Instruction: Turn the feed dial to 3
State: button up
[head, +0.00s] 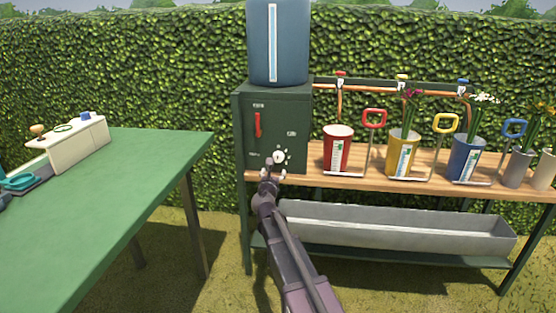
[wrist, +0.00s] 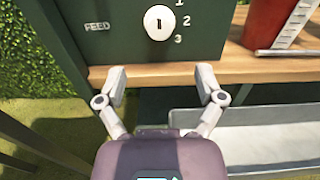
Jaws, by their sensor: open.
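The feed dial (head: 279,156) is a round white knob low on the front of a dark green cabinet (head: 290,110). In the wrist view the dial (wrist: 160,22) is at the top centre, with "FEED" to its left and the numbers 1, 2 and 3 down its right side. A short dark mark shows on its face, roughly upright; I cannot tell for sure which number it points to. My gripper (wrist: 161,82) is open and empty, below the dial and apart from it. In the head view my gripper (head: 273,175) is just under the dial.
A red lever (head: 257,125) is on the cabinet, and a blue tank (head: 277,42) stands on top. A wooden shelf (head: 310,180) holds red, yellow and blue buckets to the right. A grey trough (head: 400,232) is below. A green table (head: 120,190) stands at left.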

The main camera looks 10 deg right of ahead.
aim_at(278, 158)
jog(key=x, duration=1)
jog(key=shift+w, duration=0.35)
jog(key=shift+d, duration=0.1)
jog(key=c, duration=1.1)
